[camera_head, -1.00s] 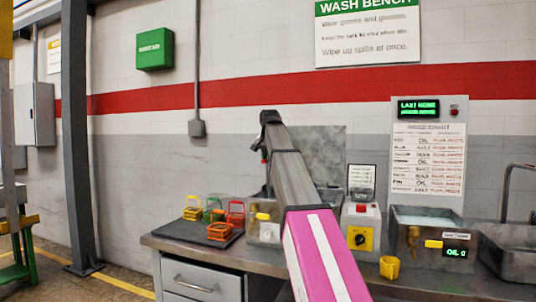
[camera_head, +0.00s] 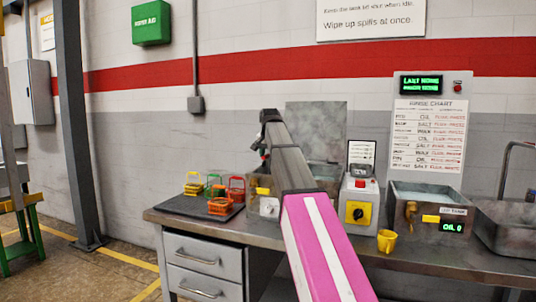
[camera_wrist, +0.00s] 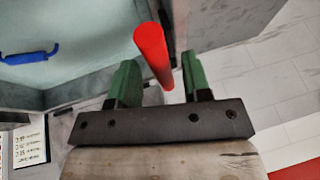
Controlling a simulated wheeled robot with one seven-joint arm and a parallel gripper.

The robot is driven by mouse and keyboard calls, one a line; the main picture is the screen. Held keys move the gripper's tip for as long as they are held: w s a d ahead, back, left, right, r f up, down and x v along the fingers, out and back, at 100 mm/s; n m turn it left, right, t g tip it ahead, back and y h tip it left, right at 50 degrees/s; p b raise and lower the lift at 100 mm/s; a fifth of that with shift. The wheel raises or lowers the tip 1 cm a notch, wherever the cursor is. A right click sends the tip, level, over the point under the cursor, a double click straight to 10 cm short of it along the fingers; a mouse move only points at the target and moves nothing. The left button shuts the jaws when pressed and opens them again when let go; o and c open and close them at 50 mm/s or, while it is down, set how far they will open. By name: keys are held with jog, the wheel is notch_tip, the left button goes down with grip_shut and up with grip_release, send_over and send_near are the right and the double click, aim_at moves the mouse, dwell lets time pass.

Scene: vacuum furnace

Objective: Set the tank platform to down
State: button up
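My gripper (camera_wrist: 160,82) is open in the wrist view, with two green fingers. A red rod-like handle (camera_wrist: 152,55) stands between the fingers, with visible gaps beside it. A tank (camera_wrist: 85,85) with pale liquid fills the left of that view, with a blue handle (camera_wrist: 30,52) inside it. In the head view my arm hides much of a metal tank (camera_head: 262,207) with a yellow label and a white knob. My gripper is mostly hidden there, above that tank. The platform itself cannot be made out clearly.
A grey control box (camera_head: 359,195) with a yellow switch stands right of the arm. Further right are a second tank (camera_head: 400,215) reading OIL 0, a yellow cup (camera_head: 387,241) and a sink (camera_head: 508,232). Small coloured baskets (camera_head: 220,205) sit on a dark mat at left.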

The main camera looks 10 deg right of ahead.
jog(key=shift+r, duration=0.1)
jog(key=v, duration=1)
jog(key=shift+r, duration=0.3)
jog(key=shift+s, duration=0.15)
